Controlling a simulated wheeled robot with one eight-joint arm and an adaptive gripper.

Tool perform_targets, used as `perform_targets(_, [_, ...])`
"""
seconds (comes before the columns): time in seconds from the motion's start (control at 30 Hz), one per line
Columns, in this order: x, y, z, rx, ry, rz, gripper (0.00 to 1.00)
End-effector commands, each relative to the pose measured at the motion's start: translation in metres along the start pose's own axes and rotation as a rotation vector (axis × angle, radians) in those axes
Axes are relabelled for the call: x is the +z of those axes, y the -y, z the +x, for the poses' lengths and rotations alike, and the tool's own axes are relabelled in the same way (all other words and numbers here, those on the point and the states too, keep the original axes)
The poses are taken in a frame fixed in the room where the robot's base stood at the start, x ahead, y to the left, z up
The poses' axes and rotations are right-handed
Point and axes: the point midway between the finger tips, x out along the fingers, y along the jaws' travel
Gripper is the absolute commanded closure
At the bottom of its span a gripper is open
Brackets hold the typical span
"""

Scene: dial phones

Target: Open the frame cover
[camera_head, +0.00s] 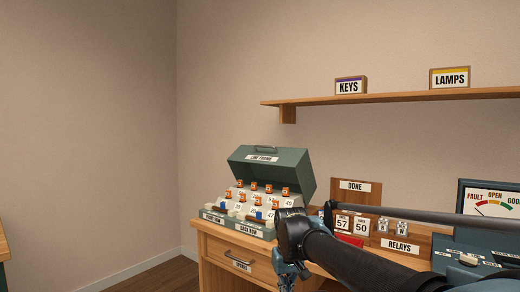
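A green metal box stands on the left end of the wooden desk. Its cover (270,170) has a handle on top and a white label that I read as "LINE FRAME". The cover is tilted up and back, and the inside of the box shows. Rows of white blocks with orange tops (254,187) and some blue pieces sit inside.
A "DONE" board (354,187), number tiles 57 and 50, a "RELAYS" rack (398,246) and a gauge panel (490,198) stand right of the box. A shelf (390,97) with "KEYS" and "LAMPS" signs is above. The desk has a drawer (240,259). Floor left is free.

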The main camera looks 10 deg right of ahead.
Motion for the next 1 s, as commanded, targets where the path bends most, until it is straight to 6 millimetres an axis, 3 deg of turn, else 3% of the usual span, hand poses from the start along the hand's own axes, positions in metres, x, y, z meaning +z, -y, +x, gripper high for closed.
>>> perform_targets(0.47, [-0.069,-0.014,-0.064,0.068,-0.006,-0.272,1.0])
perform_targets(0.67, [-0.131,-0.023,-0.116,0.128,0.0,-0.502,1.0])
perform_targets(1.0, [-0.258,-0.032,-0.207,0.253,0.042,-0.978,1.0])
